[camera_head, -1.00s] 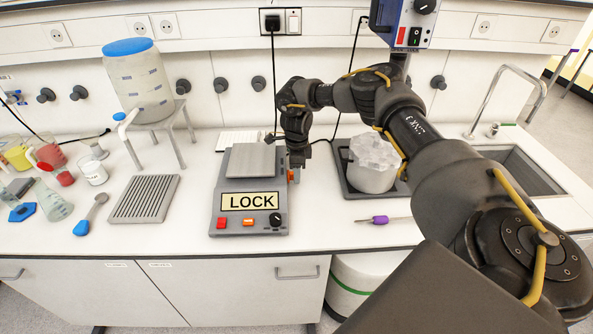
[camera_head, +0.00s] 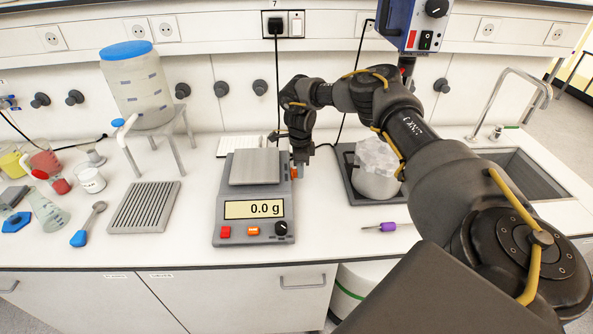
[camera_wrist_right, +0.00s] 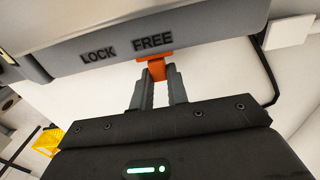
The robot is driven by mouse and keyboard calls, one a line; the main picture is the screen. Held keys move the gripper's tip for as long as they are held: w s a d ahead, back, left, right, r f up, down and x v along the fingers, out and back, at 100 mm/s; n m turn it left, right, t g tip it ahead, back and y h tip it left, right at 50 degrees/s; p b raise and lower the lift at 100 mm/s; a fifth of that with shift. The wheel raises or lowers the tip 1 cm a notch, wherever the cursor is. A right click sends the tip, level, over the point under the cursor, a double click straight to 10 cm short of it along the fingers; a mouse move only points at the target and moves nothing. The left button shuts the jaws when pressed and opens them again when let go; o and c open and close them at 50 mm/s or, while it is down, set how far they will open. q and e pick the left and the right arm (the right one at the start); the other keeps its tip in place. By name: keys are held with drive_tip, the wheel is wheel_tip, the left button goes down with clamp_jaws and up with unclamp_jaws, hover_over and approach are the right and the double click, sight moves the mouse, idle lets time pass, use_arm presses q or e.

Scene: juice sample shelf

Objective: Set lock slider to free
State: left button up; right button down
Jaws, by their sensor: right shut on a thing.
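The balance (camera_head: 254,200) stands on the bench, and its display (camera_head: 254,209) reads "0.0 g". Its orange lock slider (camera_wrist_right: 156,68) shows in the right wrist view, under the word FREE and to the right of the word LOCK. A small orange part of it shows in the head view (camera_head: 294,172) on the balance's right side. My right gripper (camera_wrist_right: 158,78) is shut on the slider, with one finger on each side of its tab. In the head view my right gripper (camera_head: 300,157) is beside the balance's right rear side. My left gripper is not in view.
A ribbed grey rack (camera_head: 145,207) and a blue-handled scoop (camera_head: 88,224) lie left of the balance. A tray (camera_head: 350,185) with a covered white container (camera_head: 376,170) is right of it. A purple-handled tool (camera_head: 388,227) lies in front of the tray.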

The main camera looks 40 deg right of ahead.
drive_tip(key=shift+w+r, duration=0.2)
drive_tip(key=c, duration=1.8)
unclamp_jaws()
drive_tip(key=shift+d, duration=0.1)
drive_tip(key=o, duration=0.4)
drive_tip(key=shift+f, duration=0.15)
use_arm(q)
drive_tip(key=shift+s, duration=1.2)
use_arm(e)
drive_tip(key=shift+o, duration=0.2)
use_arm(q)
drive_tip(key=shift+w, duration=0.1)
